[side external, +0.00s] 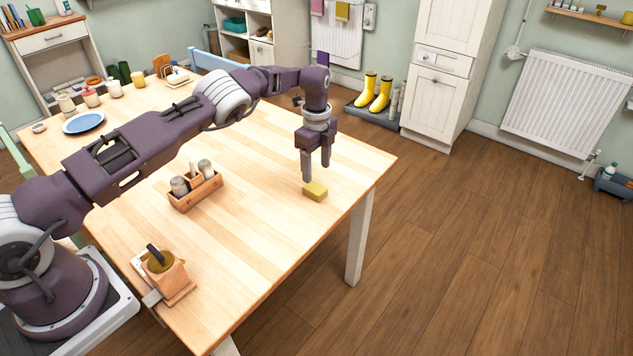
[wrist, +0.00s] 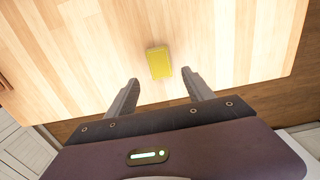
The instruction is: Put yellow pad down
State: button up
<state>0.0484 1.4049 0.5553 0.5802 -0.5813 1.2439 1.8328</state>
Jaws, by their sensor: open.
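The yellow pad (side external: 315,191) is a small block lying flat on the wooden table (side external: 262,235), near its right edge. It also shows in the wrist view (wrist: 159,63), just beyond the fingertips and between their lines. My gripper (side external: 316,172) points down above the pad with its two fingers apart and nothing between them. In the wrist view the open fingers (wrist: 160,85) show on either side of an empty gap. The pad looks apart from both fingers.
A wooden caddy with shakers (side external: 195,187) stands left of the pad. A wooden holder (side external: 165,275) stands at the table's front left. A blue plate (side external: 84,123), cups and jars are at the far left. The table around the pad is clear, and its right edge is close.

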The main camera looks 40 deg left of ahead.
notch_tip(320, 180, up, 5)
jog(key=shift+r, duration=0.2)
jog(key=s+r+n+t, duration=0.1)
jog(key=s+r+n, duration=0.25)
jog(key=r, duration=0.45)
jog(key=s+r+n+t+h, duration=0.1)
jog(key=s+r+n, duration=0.25)
jog(key=r, duration=0.55)
jog(key=s+r+n+t, duration=0.1)
jog(key=s+r+n, duration=0.25)
jog(key=r, duration=0.45)
jog(key=s+d+r+n, duration=0.1)
jog(key=s+r, duration=0.2)
jog(key=s, duration=0.4)
jog(key=s+d+r+n, duration=0.2)
jog(key=s+r, duration=0.1)
jog(key=s, duration=0.4)
jog(key=s+f+n+t, duration=0.1)
jog(key=s+f+n, duration=0.1)
jog(key=s, duration=0.7)
jog(key=s+d+f+n+t+y, duration=0.1)
jog(key=s+f, duration=0.3)
jog(key=s, duration=0.6)
jog(key=shift+d+f+n+t, duration=0.25)
jog(key=shift+d+n+t, duration=0.05)
jog(key=shift+n, duration=0.45)
